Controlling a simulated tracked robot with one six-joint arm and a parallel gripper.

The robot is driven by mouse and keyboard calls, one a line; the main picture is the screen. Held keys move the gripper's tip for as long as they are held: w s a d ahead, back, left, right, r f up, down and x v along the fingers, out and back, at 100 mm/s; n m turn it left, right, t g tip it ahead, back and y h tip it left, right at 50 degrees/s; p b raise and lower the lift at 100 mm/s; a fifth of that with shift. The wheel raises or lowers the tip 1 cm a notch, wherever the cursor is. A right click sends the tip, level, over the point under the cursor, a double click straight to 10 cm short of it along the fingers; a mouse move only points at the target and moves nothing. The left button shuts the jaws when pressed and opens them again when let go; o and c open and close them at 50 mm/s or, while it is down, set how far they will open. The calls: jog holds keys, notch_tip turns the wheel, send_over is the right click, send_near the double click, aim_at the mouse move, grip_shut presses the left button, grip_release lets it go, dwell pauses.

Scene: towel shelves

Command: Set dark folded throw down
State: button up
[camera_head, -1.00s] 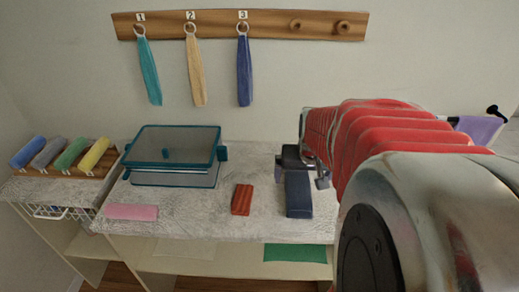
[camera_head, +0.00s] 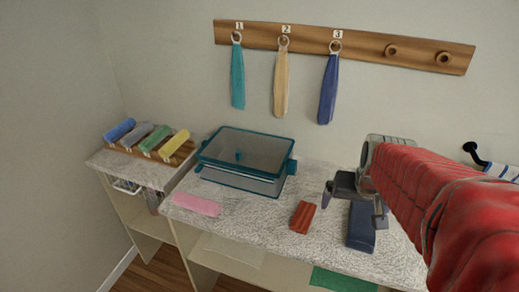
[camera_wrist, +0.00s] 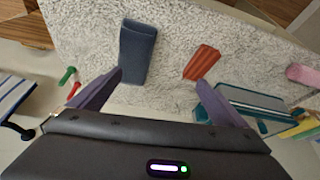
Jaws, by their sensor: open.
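The dark folded throw (camera_head: 361,226) is a dark blue, long folded bundle lying on the pale speckled countertop (camera_head: 270,222). It also shows in the wrist view (camera_wrist: 137,52), up and left of centre. My gripper (camera_head: 353,202) is beside and above the throw in the head view. In the wrist view, the two fingers (camera_wrist: 150,92) are spread wide with nothing between them. The throw lies beyond the left finger there, and I cannot tell from this whether that finger touches it. My arm covers the right part of the counter in the head view.
A red-brown ribbed block (camera_head: 303,217) lies left of the throw. Rolled towels (camera_head: 149,138) sit in a rack. Towels hang from a wooden peg rail (camera_head: 345,47). A green cloth (camera_head: 342,281) lies below.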

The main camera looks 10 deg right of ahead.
jog(key=s+a+r+n+y, duration=0.1)
jog(key=s+a+r+n, duration=0.1)
jog(key=a, duration=0.7)
jog(key=s+a+r+n+t+y, duration=0.1)
jog(key=s+a, duration=0.4)
jog(key=a, duration=0.5)
jog(key=shift+r+n, duration=0.9)
jog(key=shift+n, duration=0.3)
jog(key=shift+c, duration=0.5)
